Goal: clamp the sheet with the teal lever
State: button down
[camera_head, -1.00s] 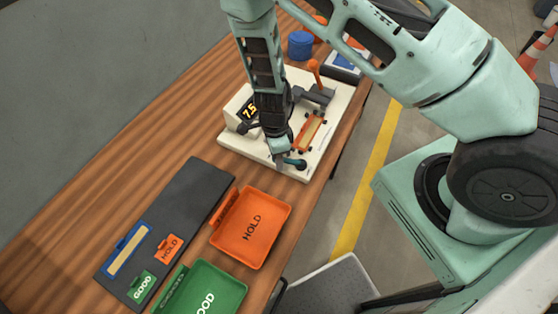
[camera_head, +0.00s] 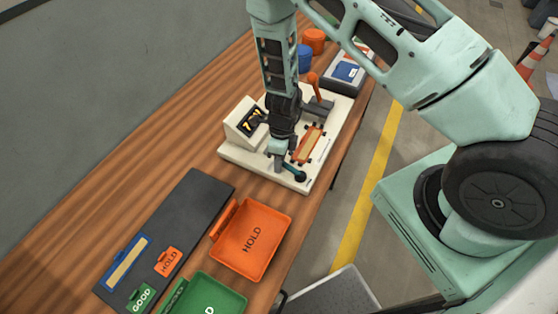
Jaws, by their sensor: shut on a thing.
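The fixture (camera_head: 235,158), a cream base with a number display, stands on the wooden table. An orange-framed piece with a pale sheet (camera_head: 313,143) lies on it, right of my gripper. The teal lever (camera_head: 292,170), with a dark round end, is near the fixture's front corner. My gripper (camera_head: 279,163) points down and is shut on the lever's near part; the fingertips are small and partly hidden. An upright orange handle (camera_head: 314,82) stands on a grey part at the back of the fixture.
An orange HOLD tray (camera_head: 250,240) and a green tray (camera_head: 212,295) lie in front. A dark board (camera_head: 190,210) carries a blue-framed piece (camera_head: 127,262) and labels. Blue and orange round containers stand behind the fixture. Bare table lies to the left.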

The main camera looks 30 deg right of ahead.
jog(key=shift+w+r, duration=0.1)
jog(key=c, duration=1.2)
grip_release()
jog(key=r, duration=0.5)
jog(key=w+d+r, duration=0.1)
jog(key=r, duration=0.5)
jog(key=w+d+r+b, duration=0.1)
jog(key=r, duration=0.5)
jog(key=shift+w+d, duration=0.15)
jog(key=shift+w, duration=0.05)
